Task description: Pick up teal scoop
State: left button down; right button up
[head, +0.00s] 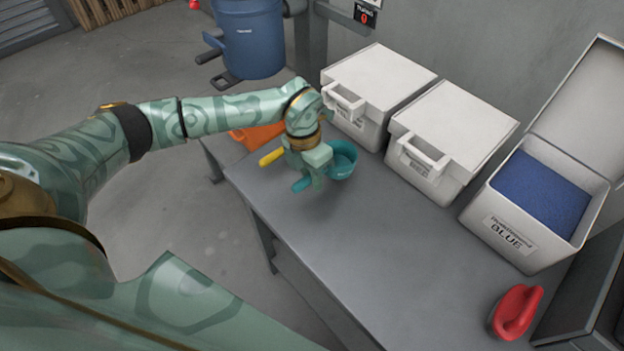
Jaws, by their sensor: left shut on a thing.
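The teal scoop (341,161) is at the far left end of the grey table, its round cup to the right of my left gripper and its handle end showing below-left of the fingers. My left gripper (318,180) is shut on the scoop's handle, pointing down. The scoop appears close to the tabletop; I cannot tell whether it touches it. The fingertips are partly hidden by the gripper's own body. My right gripper is not in view.
Two closed white bins (378,85), (452,135) and an open bin of blue powder (540,195) line the back. A red scoop (516,312) lies front right. The table's middle is clear.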

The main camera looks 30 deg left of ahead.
pick_arm(q)
jog(key=s+d+r+p, duration=0.3)
jog(key=s+d+r, duration=0.2)
jog(key=s+r, duration=0.4)
jog(key=s, duration=0.3)
jog(key=shift+s, duration=0.25)
jog(key=c, duration=2.2)
grip_release()
jog(key=shift+d, duration=0.1)
